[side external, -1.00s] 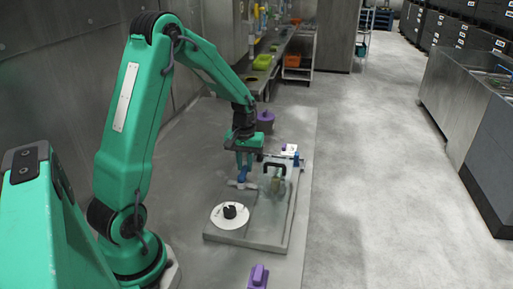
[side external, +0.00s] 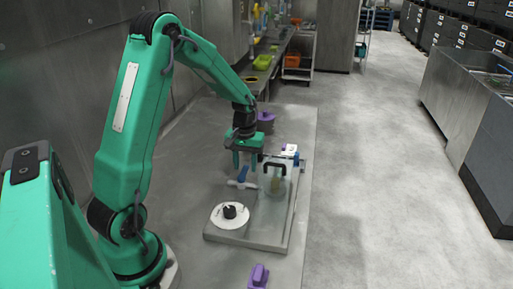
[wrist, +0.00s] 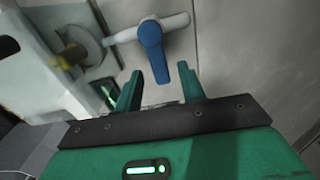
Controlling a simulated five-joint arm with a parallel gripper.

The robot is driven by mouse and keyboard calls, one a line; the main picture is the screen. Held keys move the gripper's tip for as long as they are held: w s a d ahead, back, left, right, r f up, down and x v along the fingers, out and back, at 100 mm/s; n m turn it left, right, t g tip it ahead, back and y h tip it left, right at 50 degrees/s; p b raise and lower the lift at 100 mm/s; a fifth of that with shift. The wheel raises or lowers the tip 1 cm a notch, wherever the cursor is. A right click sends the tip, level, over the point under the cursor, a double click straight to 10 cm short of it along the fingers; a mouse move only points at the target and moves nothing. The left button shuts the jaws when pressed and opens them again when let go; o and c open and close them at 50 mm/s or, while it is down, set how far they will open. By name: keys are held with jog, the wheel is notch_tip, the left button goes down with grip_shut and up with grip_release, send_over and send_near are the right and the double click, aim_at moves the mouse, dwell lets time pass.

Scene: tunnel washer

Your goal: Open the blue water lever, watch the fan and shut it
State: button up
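The blue water lever (side external: 243,174) sits on a white pipe (side external: 240,184) at the left edge of the grey base plate. In the wrist view the lever (wrist: 153,52) points crosswise to the white pipe (wrist: 122,37), toward my gripper. My gripper (side external: 248,168) is just above the lever with its fingers apart. The wrist view shows my open fingers (wrist: 160,88) with a gap between them, and the lever's end lies near that gap. The fan (wrist: 70,55), yellowish, sits inside a clear housing (side external: 274,188). I cannot tell whether it turns.
A white dial with a black knob (side external: 230,212) stands at the front of the base plate. A black handle (side external: 274,166) tops the clear housing. A purple piece (side external: 258,276) lies in front, and a purple pot (side external: 265,122) stands behind. The bench right of the plate is narrow.

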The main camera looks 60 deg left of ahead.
aim_at(246, 169)
jog(key=shift+r, duration=3.85)
jog(key=s+d+r+m+t, duration=0.3)
jog(key=s+d+r+m, duration=0.15)
jog(key=d+r, duration=0.5)
jog(key=s+d+r+m+t, duration=0.1)
jog(key=s+d+m, duration=0.3)
jog(key=s+d, duration=0.4)
jog(key=shift+s+r+t, duration=0.4)
jog(key=shift+s+t, duration=0.4)
jog(key=shift+s, duration=0.9)
jog(key=shift+d, duration=0.1)
